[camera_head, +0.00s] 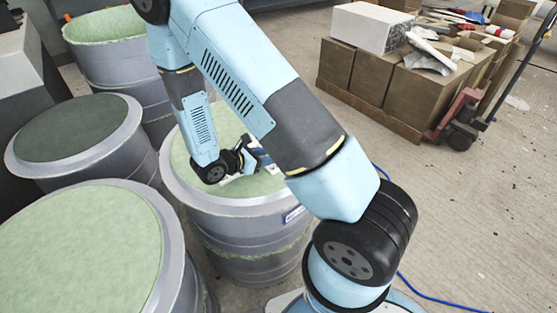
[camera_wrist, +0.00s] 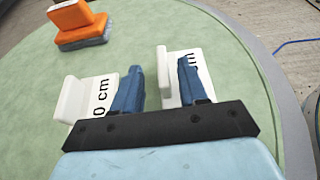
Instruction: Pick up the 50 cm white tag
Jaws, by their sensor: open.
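In the wrist view, two white L-shaped tags lie on the green mould top. The right tag (camera_wrist: 163,75) shows only an "m" beside my right finger. My gripper (camera_wrist: 160,75) is open, with blue fingers. Its left finger is over the right end of the left tag, and its right finger is over the right tag. The right tag's raised edge shows between the fingers. In the head view, my gripper (camera_head: 250,158) is low over the middle drum's top.
An orange-handled block (camera_wrist: 80,25) sits at the far left of the green top (camera_wrist: 215,35). Other drums (camera_head: 75,245) stand to the left in the head view. Cardboard boxes (camera_head: 370,75) and a pallet jack (camera_head: 465,115) are at the back right. A blue cable (camera_head: 430,292) lies on the floor.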

